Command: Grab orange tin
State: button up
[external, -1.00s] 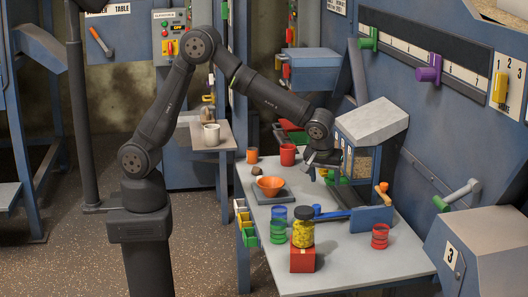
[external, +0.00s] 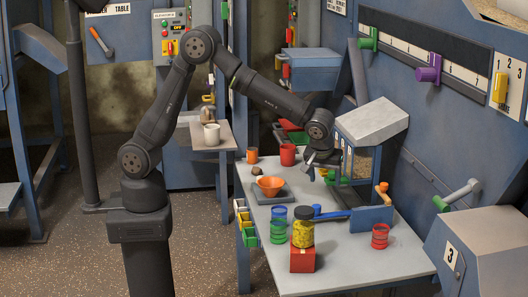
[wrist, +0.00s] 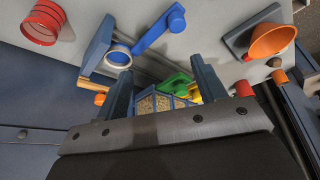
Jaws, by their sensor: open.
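The orange tin (external: 252,156) stands upright at the far left corner of the table, left of a red mug.
The red mug (external: 287,154) stands between the tin and my gripper. A blue grain bin (external: 372,125) is close on the right. Blue and green sieves, a yellow jar and a red box occupy the front.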

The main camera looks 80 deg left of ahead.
jog(key=w+a+n+g, duration=0.1)
jog(key=w+a+n, duration=0.15)
jog(key=a, duration=1.15)
jog(key=r+n+g+h, duration=0.1)
jog(key=n+h, duration=0.3)
jog(key=n, duration=0.2)
send_over(253, 154)
jog(key=a, duration=0.2)
notch_tip(253, 154, down, 17)
jog(key=shift+d+r, duration=0.15)
jog(key=c, duration=1)
